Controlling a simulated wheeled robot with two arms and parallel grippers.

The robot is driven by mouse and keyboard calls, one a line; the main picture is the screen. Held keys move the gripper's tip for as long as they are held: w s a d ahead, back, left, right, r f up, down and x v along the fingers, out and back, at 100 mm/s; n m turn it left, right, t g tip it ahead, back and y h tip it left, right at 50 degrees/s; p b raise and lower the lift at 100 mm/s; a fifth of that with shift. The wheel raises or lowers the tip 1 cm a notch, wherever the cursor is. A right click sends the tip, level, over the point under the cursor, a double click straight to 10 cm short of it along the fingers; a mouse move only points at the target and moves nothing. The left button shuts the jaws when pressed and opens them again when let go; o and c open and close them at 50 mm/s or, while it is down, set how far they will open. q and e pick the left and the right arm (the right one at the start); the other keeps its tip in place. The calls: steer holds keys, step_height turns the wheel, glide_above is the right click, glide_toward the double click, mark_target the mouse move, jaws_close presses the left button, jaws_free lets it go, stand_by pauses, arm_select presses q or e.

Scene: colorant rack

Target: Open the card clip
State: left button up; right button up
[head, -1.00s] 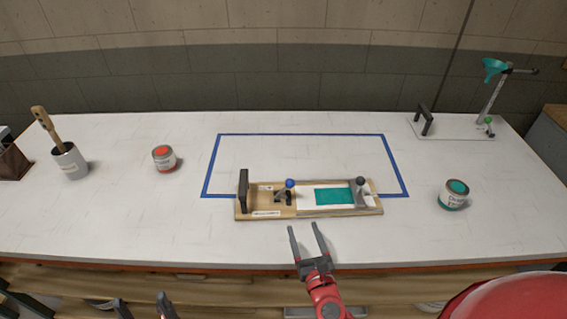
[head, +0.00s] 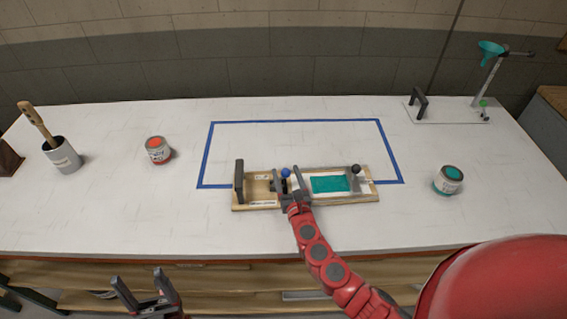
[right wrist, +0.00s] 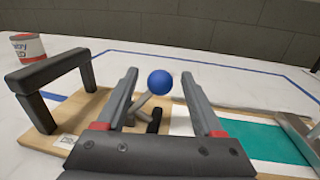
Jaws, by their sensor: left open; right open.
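A wooden board (head: 262,204) with a black handle (head: 239,182) lies on the table. It bears a white card with a teal patch (head: 330,184). A lever with a blue knob (head: 286,172) stands left of the card. A grey clip with a black knob (head: 356,169) sits across the card's right end. My right gripper (head: 287,174) is open over the board. In the right wrist view its fingers (right wrist: 159,78) stand either side of the blue knob (right wrist: 160,82); contact cannot be told. My left gripper (head: 140,278) is open and empty before the table's front edge.
A blue tape outline (head: 300,121) lies behind and around the board. A teal can (head: 448,179) stands right, a funnel stand (head: 489,85) back right. The taped area behind the board is clear.

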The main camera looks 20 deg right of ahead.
steer(key=shift+w+d, duration=0.15)
steer(key=shift+w, duration=1.85)
jaws_close()
